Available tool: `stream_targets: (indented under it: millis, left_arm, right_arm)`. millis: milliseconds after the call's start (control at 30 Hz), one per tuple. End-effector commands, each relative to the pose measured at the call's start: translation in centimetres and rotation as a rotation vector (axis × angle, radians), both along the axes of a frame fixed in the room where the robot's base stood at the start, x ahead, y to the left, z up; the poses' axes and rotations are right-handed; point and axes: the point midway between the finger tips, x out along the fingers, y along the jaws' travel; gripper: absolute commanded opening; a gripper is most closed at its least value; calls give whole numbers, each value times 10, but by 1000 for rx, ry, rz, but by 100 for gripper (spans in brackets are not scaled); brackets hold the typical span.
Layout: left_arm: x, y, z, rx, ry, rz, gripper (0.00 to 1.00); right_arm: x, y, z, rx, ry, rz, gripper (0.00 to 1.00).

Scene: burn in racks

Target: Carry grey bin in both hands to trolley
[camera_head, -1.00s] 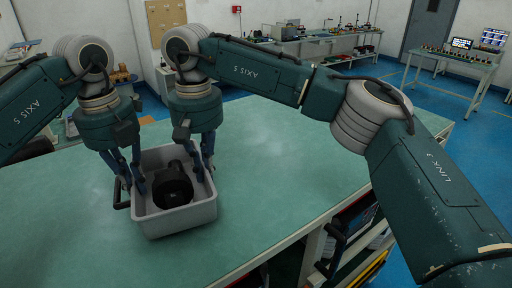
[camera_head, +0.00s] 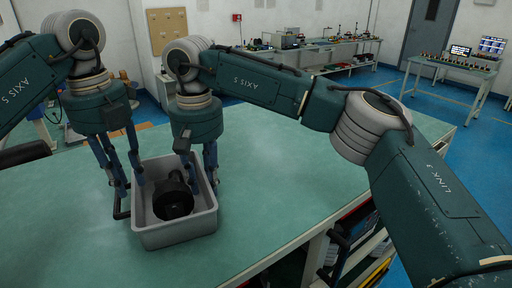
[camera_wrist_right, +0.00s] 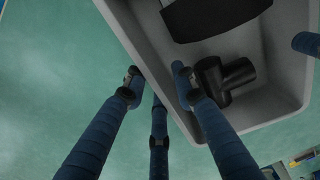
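The grey bin (camera_head: 176,237) stands on the green table, with a black round part (camera_head: 173,200) inside. It also shows in the right wrist view (camera_wrist_right: 272,60), where a black pipe-like part (camera_wrist_right: 222,77) lies in it. My right gripper (camera_head: 204,186) is at the bin's right side. In the right wrist view its fingers (camera_wrist_right: 157,82) straddle the bin wall, one inside and the others outside, with a gap between them. The trolley cannot be made out.
The green table top (camera_head: 290,175) is clear to the right of the bin. Below its front edge are shelves with items (camera_head: 350,250). Benches with equipment (camera_head: 330,50) and a small table (camera_head: 455,65) stand at the back, with blue floor between.

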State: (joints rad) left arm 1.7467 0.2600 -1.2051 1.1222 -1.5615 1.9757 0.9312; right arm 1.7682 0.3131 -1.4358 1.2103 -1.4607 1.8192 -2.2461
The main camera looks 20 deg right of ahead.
Motion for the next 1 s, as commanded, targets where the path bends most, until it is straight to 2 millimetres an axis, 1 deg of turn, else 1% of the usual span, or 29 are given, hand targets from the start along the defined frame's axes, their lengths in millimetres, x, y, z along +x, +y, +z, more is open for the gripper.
stream_targets:
  millis: [33,100,233,300,400,533,667,900,1000]
  left_arm:
    - [1,0,14,-1,-3,2,26]
    - [0,1,28,-1,-3,1,26]
    - [0,3,51,1,-4,3,26]
    - [1,3,59,3,-2,3,26]
    - [0,4,67,3,-1,2,26]
    - [0,4,70,1,1,0,26]
    - [0,4,70,1,1,0,26]
    - [0,4,70,1,1,1,26]
    - [0,4,70,1,1,1,26]
  right_arm:
    - [0,0,0,0,0,0,27]
    - [0,0,0,1,0,0,27]
    - [0,0,0,1,0,0,27]
    - [0,0,0,1,0,0,27]
    - [0,0,0,1,0,0,27]
    - [0,1,7,1,-1,0,27]
    - [0,1,28,2,-4,0,27]
    - [0,1,80,3,-4,0,27]
    - [0,1,98,2,-3,-1,27]
